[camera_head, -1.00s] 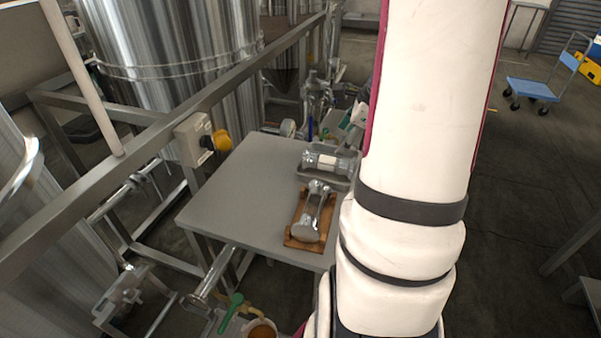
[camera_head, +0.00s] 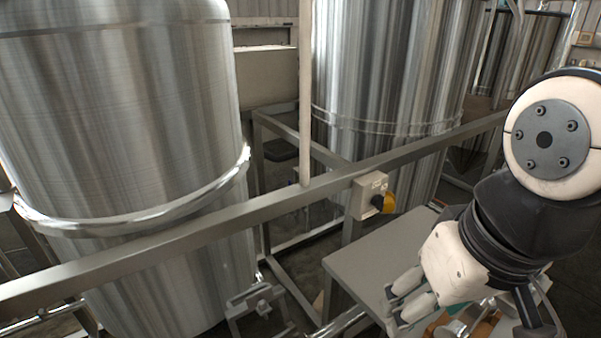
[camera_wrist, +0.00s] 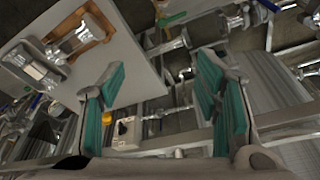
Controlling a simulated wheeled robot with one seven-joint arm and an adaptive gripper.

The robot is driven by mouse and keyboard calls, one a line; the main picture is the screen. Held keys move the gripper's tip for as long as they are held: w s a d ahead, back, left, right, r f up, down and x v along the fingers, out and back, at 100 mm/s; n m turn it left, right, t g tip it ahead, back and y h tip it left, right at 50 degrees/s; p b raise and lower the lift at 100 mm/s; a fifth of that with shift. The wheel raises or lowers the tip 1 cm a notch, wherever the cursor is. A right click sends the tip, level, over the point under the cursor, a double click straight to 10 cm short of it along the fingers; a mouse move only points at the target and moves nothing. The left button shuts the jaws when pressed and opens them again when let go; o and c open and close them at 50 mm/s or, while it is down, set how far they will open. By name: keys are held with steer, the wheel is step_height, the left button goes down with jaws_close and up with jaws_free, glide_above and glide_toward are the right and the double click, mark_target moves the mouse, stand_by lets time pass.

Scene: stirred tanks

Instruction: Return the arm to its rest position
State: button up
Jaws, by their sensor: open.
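My arm stands at the right of the head view, bent, with a round white joint cover high up. My gripper (camera_head: 405,302) hangs below it over the grey table (camera_head: 352,262). In the wrist view my gripper (camera_wrist: 165,90) has its two teal-padded fingers spread wide apart with nothing between them. The same table (camera_wrist: 140,62) shows there at the upper left, carrying a glass-and-metal cylinder (camera_wrist: 72,42) on a wooden tray (camera_wrist: 97,22). Another such cylinder (camera_wrist: 35,68) lies in a grey tray beside it. In the head view my arm mostly hides these items.
Large steel tanks (camera_head: 110,120) (camera_head: 385,80) stand at the left and middle. A steel rail (camera_head: 270,208) runs in front of them, with a switch box (camera_head: 370,195) and its yellow knob (camera_head: 388,203) close to my gripper. A thin upright post (camera_head: 305,90) rises from the rail.

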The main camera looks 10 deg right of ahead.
steer(key=shift+s, duration=0.15)
steer(key=shift+t, duration=0.6)
step_height(320, 180, up, 6)
steer(key=p, duration=0.4)
steer(key=shift+f, duration=0.1)
